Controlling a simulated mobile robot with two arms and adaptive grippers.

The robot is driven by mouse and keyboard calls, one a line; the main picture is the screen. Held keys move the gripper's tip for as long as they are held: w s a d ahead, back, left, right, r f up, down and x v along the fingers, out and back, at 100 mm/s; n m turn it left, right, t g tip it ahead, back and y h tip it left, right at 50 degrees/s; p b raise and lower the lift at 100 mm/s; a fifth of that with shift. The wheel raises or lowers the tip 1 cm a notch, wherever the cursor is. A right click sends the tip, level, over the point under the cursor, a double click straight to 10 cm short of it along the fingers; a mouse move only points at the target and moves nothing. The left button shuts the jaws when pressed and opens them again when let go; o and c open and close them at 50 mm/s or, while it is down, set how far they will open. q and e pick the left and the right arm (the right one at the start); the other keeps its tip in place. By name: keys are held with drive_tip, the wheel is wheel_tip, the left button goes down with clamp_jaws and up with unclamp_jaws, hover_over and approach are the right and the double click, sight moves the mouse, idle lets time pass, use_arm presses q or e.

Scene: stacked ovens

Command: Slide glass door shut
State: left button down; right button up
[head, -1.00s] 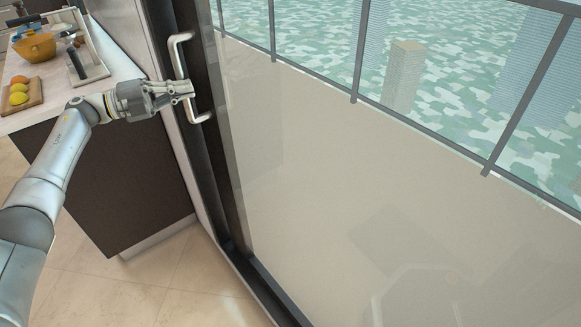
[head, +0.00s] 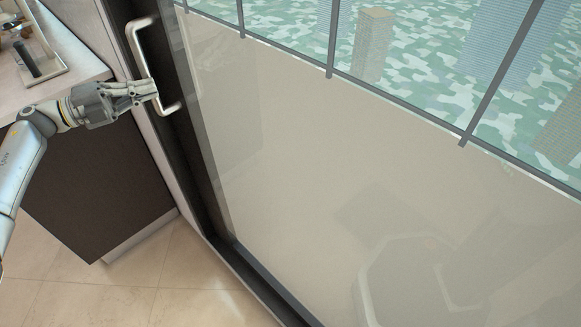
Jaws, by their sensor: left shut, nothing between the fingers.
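The glass door (head: 300,170) fills the middle and right of the head view. It has a dark frame along its left edge and a metal bar handle (head: 141,45) on that frame. The door's left edge stands close to the dark jamb by the counter; I cannot tell whether a gap is left. My left gripper (head: 152,90) is shut and empty, with its fingertips at the lower part of the handle. I cannot tell whether they touch it. My right gripper is out of view.
A counter (head: 72,48) with a dark cabinet side (head: 95,180) stands left of the door. A tray (head: 52,70) with a dark item lies on it. Tiled floor (head: 130,285) is clear below. A railing and buildings show beyond the glass.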

use_arm(q)
drive_tip(key=s+a+r+p, duration=0.1)
drive_tip(key=s, duration=0.7)
drive_tip(key=shift+s+a+r, duration=0.2)
drive_tip(key=shift+a, duration=0.2)
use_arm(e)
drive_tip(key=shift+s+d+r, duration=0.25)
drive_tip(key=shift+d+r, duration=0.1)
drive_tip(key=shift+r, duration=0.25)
use_arm(q)
drive_tip(key=shift+w+f, duration=0.1)
drive_tip(key=shift+w, duration=0.05)
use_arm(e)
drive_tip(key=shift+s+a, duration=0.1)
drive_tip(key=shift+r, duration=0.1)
